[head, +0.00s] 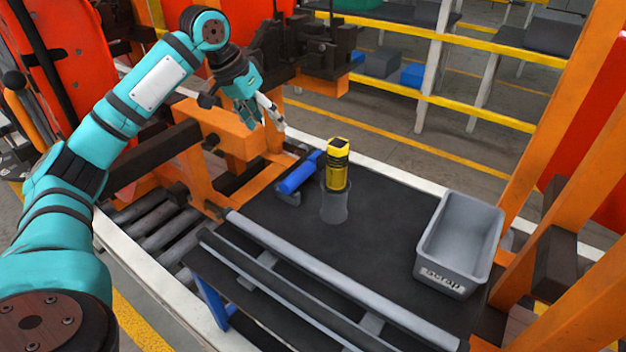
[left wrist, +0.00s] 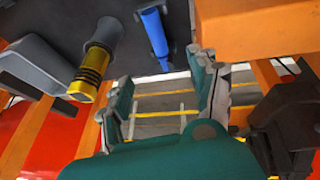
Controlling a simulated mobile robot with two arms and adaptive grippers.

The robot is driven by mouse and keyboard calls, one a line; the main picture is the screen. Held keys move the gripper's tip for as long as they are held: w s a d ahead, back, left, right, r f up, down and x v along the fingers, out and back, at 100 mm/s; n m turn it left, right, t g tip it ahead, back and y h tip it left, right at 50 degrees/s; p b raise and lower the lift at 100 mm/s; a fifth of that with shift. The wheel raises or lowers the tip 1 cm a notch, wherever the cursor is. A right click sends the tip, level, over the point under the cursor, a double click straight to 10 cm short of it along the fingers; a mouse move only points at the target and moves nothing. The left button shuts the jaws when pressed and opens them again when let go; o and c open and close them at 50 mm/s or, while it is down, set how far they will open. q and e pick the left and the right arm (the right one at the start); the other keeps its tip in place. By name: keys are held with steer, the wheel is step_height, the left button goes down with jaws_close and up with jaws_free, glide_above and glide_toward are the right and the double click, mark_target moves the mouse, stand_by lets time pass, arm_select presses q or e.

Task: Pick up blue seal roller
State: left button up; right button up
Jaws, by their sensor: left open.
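The blue seal roller (head: 300,174) lies on the dark table mat near its far left edge, with a grey handle part under it. It also shows in the left wrist view (left wrist: 154,32), above and between the fingers in the picture. My left gripper (head: 266,118) is open and empty, above and beyond the roller, over the far left side of the table. Its two fingers (left wrist: 165,98) stand apart in the left wrist view with only floor between them. My right gripper is in neither view.
A yellow and black cylinder (head: 338,165) stands in a grey translucent cup (head: 334,205) just right of the roller. A grey scrap bin (head: 447,287) stands at the right. An orange frame (head: 222,131) is close to the left gripper. Metal rails (head: 330,275) run along the front.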

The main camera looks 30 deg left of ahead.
arm_select(q)
steer(key=f, duration=0.1)
steer(key=p, duration=0.2)
glide_toward(298, 170)
steer(key=x, duration=0.5)
steer(key=shift+w+f, duration=0.1)
steer(key=shift+w, duration=0.3)
steer(key=shift+w+d+f+p, duration=0.1)
steer(key=shift+d+f+p, duration=0.05)
steer(key=shift+f+p, duration=0.4)
steer(key=p+x, duration=0.1)
steer(key=x, duration=0.2)
steer(key=shift+f, duration=0.3)
steer(key=shift+w+d+f, duration=0.1)
steer(key=shift+f, duration=0.2)
steer(key=shift+r, duration=0.1)
jaws_close()
